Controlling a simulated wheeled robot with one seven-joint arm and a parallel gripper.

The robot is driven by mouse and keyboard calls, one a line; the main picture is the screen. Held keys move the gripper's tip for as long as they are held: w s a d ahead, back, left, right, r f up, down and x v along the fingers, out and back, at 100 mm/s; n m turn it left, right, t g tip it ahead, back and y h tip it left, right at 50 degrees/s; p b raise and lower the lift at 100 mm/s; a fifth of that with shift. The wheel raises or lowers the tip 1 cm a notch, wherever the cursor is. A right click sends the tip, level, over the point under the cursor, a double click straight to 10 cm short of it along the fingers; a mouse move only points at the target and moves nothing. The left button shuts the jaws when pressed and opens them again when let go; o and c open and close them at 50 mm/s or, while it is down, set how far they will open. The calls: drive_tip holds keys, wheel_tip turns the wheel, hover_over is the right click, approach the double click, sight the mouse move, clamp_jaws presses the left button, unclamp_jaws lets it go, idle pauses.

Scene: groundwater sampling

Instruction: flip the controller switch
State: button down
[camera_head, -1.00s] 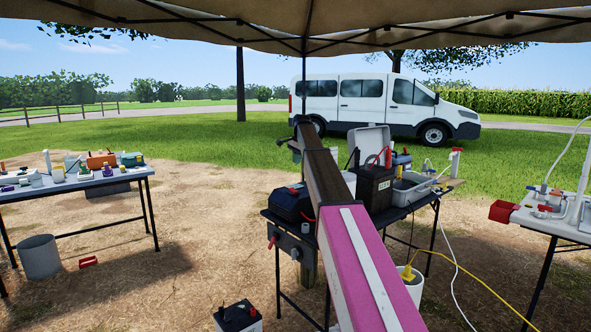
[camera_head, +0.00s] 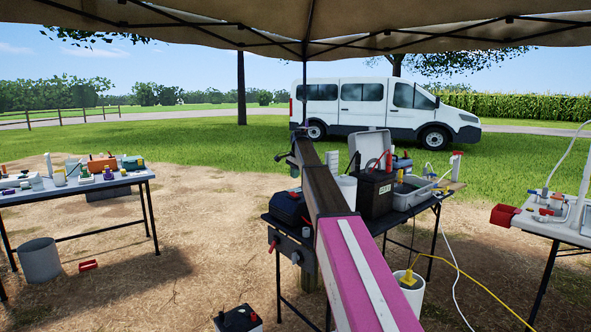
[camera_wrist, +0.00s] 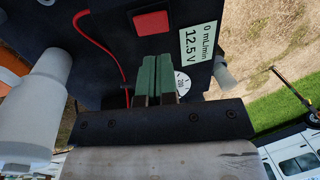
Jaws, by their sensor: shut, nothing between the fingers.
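The controller is a dark box (camera_wrist: 110,30) that fills the top of the wrist view. A red rocker switch (camera_wrist: 152,22) is on its face, beside a pale display (camera_wrist: 200,50) reading 0 mL/min and 12.5 V. A dial (camera_wrist: 183,83) is partly hidden behind my fingers. My gripper (camera_wrist: 157,58) has green fingers, shut and empty. In the picture its tips are just below the red switch; I cannot tell whether they touch the box. In the head view a black box with a small pale display (camera_head: 385,189) stands on the middle table, and my fingers cannot be made out.
A red wire (camera_wrist: 105,55) loops beside the switch, and a white cylindrical part (camera_wrist: 35,110) is close at left. The middle table also holds a grey bin (camera_head: 412,194) and a dark case (camera_head: 288,207). A white bucket (camera_head: 412,290) and yellow cord (camera_head: 470,278) are below.

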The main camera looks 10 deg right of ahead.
sight(294, 194)
drive_tip(key=f, duration=0.2)
drive_tip(key=w+f, duration=0.1)
drive_tip(key=f, duration=0.5)
drive_tip(key=shift+w+a, duration=0.15)
drive_tip(key=shift+a, duration=0.2)
drive_tip(key=shift+w+a+f, duration=0.1)
drive_tip(key=shift+f, duration=0.15)
drive_tip(key=shift+s+d, duration=0.45)
drive_tip(key=shift+s, duration=0.35)
drive_tip(key=shift+r, duration=0.15)
